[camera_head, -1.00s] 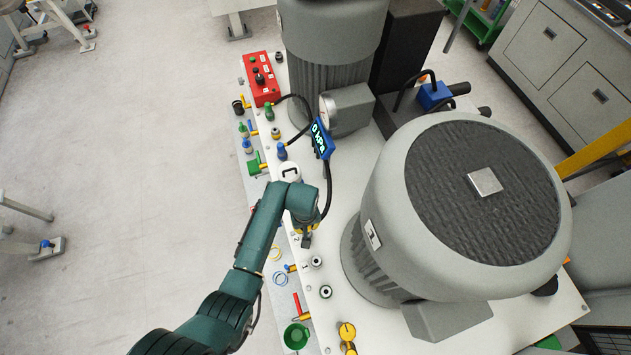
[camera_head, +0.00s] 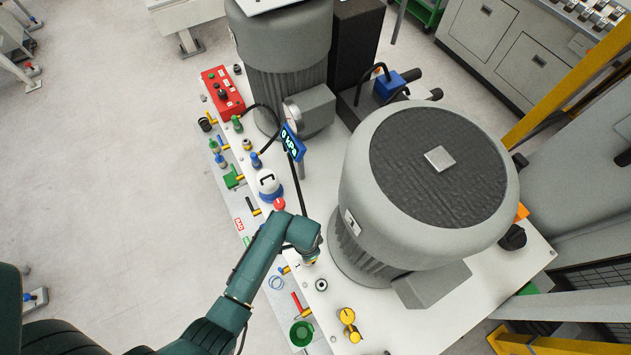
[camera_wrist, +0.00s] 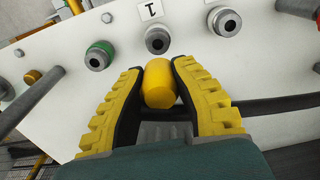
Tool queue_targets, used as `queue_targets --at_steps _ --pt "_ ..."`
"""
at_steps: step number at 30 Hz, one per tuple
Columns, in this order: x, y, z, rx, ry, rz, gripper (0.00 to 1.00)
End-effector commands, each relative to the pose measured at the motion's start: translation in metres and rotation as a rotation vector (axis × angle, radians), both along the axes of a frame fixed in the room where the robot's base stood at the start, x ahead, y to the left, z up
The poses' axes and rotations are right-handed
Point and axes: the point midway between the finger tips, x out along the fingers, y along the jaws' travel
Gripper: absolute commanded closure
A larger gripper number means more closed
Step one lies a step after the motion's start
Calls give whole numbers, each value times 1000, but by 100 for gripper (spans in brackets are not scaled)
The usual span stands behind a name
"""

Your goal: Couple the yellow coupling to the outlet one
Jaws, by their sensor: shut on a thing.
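The yellow coupling (camera_wrist: 160,82) is a short cylinder held between the two yellow ribbed fingers of my gripper (camera_wrist: 158,90) in the wrist view. A dark hose runs off to the right behind the fingers. Just beyond the coupling is a grey round port (camera_wrist: 157,40) under a label 1 (camera_wrist: 150,10), which I take as outlet one. A gap shows between coupling and port. In the head view my gripper (camera_head: 308,260) is over the panel edge beside the large motor, and my arm hides the coupling there.
Another grey port (camera_wrist: 225,20) is on the right and a green-ringed port (camera_wrist: 98,55) on the left. In the head view, a yellow fitting (camera_head: 348,320), green cup (camera_head: 301,334) and large motor (camera_head: 425,195) stand close by. A gauge display (camera_head: 291,143) reads 0 kPa.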

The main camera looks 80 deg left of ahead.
Motion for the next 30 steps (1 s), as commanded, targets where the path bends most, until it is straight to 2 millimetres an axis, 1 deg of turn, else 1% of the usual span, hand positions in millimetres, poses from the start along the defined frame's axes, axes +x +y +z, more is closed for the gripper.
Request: queue_targets --at_steps 2,14,20,30 --pt "-3 -4 1 1 -1 3 100" --pt "-3 -3 -3 1 -1 5 100" --pt "-3 -3 -17 1 -1 5 100" --pt "-3 -3 -50 2 -1 5 100"
